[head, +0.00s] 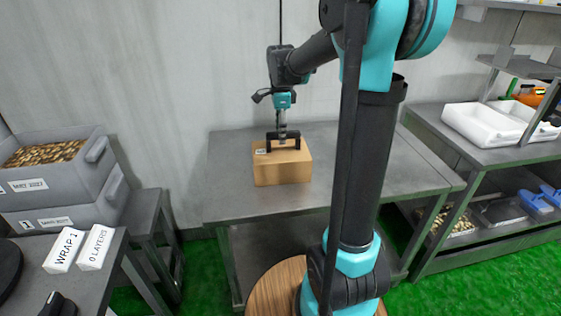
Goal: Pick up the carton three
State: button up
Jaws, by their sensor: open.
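A brown cardboard carton (283,172) sits on the grey metal table in the middle of the head view. A small white label (260,151) is on its top, too small to read, so I cannot tell whether it is carton three. My gripper (283,153) points down at the carton from above. Its two black fingers are spread apart at the carton's top. I cannot tell whether they touch it. Nothing is held between them.
The metal table (390,170) is otherwise clear. White trays (483,124) stand on a shelved bench at right. Grey crates (62,178) are stacked at left, near signs reading "WRAP 1" (64,250) and "0 LAYERS" (96,247). A wall stands close behind the table.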

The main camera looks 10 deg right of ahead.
aim_at(281, 150)
notch_tip(281, 150, down, 4)
jog(key=shift+s+f, duration=0.1)
jog(key=shift+c, duration=0.3)
grip_shut()
dwell(0.6)
